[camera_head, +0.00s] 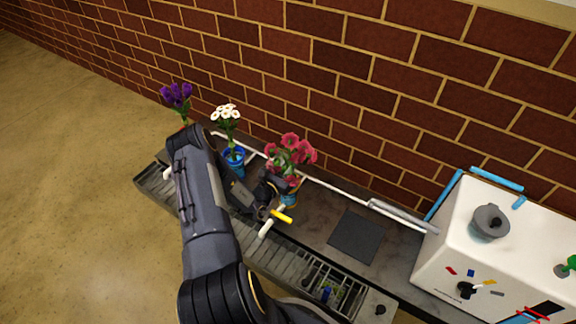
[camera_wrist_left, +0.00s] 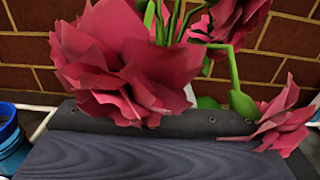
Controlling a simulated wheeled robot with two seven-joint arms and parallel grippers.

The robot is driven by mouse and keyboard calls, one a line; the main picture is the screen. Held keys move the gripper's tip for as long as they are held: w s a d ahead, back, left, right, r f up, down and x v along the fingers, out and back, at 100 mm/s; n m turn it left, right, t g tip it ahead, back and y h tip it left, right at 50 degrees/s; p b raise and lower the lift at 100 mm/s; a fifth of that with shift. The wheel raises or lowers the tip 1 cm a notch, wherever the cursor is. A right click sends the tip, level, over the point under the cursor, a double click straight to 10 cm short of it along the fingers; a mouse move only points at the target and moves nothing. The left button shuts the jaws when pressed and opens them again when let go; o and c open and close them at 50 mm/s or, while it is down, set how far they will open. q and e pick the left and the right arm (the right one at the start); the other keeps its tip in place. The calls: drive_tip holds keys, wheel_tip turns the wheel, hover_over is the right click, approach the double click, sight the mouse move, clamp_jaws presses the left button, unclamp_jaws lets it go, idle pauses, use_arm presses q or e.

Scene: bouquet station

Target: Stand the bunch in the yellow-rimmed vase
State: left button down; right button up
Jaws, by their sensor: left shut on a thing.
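A bunch of red flowers (camera_head: 291,152) stands at the middle of the bench in the head view. Its petals (camera_wrist_left: 130,65) and green stems fill much of the left wrist view. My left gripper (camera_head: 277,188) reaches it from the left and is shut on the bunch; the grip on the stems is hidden. A blue vessel (camera_head: 290,199) shows partly below the red flowers, behind my gripper. Whether stems are inside it cannot be told. A yellow bar (camera_head: 282,216) shows beside my gripper; I cannot tell whether it belongs to a vase. No yellow rim shows clearly. My right gripper is out of view.
White flowers (camera_head: 226,113) stand in a blue vase (camera_head: 234,161), left of the red bunch. Purple flowers (camera_head: 176,94) stand farther left. A dark square mat (camera_head: 355,236) lies bare to the right. A white machine (camera_head: 485,248) stands at the right, and a brick wall runs behind.

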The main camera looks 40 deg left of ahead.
use_arm(q)
drive_tip(key=shift+f+b, duration=0.4)
drive_tip(key=shift+f, duration=0.15)
idle(0.4)
drive_tip(key=c, duration=1.2)
unclamp_jaws()
drive_tip(key=shift+s, duration=0.1)
drive_tip(key=s+p, duration=0.1)
drive_tip(key=s, duration=0.1)
drive_tip(key=s+p, duration=0.1)
drive_tip(key=s, duration=0.2)
drive_tip(key=s+d+p, duration=0.1)
drive_tip(key=s, duration=0.1)
drive_tip(key=shift+s, duration=0.3)
